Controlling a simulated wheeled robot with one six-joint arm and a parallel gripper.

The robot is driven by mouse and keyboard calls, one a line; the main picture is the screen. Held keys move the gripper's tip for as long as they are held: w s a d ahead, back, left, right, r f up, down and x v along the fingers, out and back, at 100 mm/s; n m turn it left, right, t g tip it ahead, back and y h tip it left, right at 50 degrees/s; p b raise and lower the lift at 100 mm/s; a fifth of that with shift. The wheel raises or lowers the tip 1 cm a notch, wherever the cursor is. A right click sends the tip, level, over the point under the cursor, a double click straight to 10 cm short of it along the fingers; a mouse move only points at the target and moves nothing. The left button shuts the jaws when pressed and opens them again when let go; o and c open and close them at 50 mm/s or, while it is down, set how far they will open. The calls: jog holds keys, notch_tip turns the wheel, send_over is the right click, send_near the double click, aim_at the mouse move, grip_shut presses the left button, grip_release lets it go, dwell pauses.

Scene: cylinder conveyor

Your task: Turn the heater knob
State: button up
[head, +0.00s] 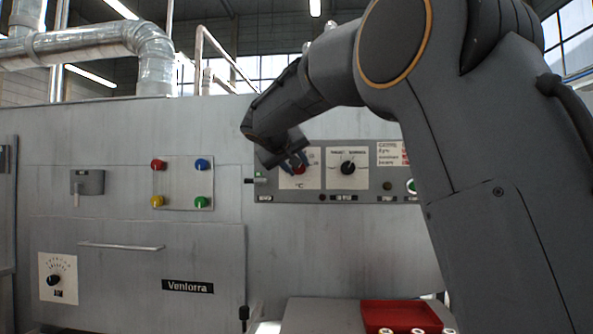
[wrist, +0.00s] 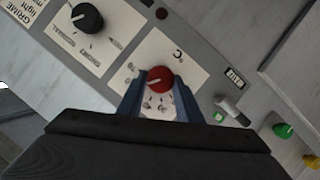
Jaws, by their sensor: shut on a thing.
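The red knob (wrist: 160,79) sits on a white dial plate marked °C in the wrist view. My gripper (wrist: 160,88) has its two blue fingers on either side of this knob and is shut on it. In the head view my gripper (head: 294,163) reaches the grey control panel (head: 310,197), and the red knob (head: 299,170) shows partly behind the fingers. A black knob (head: 348,168) on its own white plate is just to the right; it also shows in the wrist view (wrist: 87,18). Which of these is labelled heater is too small to read.
Red, blue, yellow and green buttons stand on a plate (head: 183,183) left of the panel. Another black knob (head: 54,280) is at the lower left, near a door handle (head: 121,247). A red tray (head: 402,316) stands low at the right.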

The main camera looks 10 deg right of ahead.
dwell(0.4)
jog(key=o, duration=1)
jog(key=shift+o, duration=0.2)
jog(key=shift+a, duration=0.1)
jog(key=v, duration=0.7)
jog(key=shift+s+a+b, duration=0.2)
jog(key=shift+s+b, duration=0.1)
